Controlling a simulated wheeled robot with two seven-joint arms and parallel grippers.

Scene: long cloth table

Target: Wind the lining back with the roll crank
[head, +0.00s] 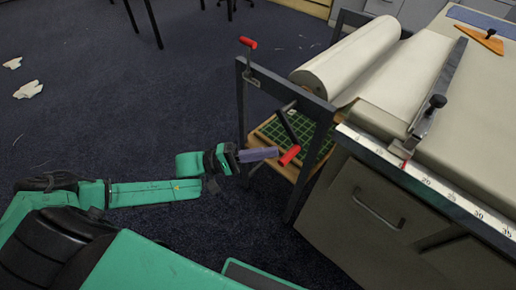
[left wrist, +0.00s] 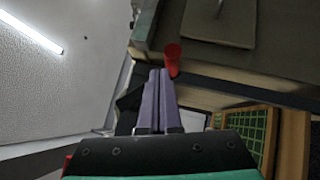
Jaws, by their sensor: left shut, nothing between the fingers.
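The white lining roll (head: 345,62) lies in a dark metal frame at the table's end, and its sheet (head: 398,82) runs onto the table under a metal bar. A black crank arm (head: 287,126) hangs down from the frame's near side, with a red handle (head: 289,156) at its lower end. My left gripper (head: 276,153) is shut and empty, its purple-grey fingers pointing at the red handle, with the tips close to it. In the left wrist view the handle (left wrist: 172,60) shows just beyond the fingertips (left wrist: 158,72); whether they touch I cannot tell. My right gripper is out of view.
A second red-handled lever (head: 248,43) stands at the frame's far left corner. A green cutting mat (head: 283,132) lies on the wooden shelf below the roll. A ruler edge (head: 430,182) and drawers (head: 375,210) face me. White scraps (head: 28,89) lie on open carpet.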

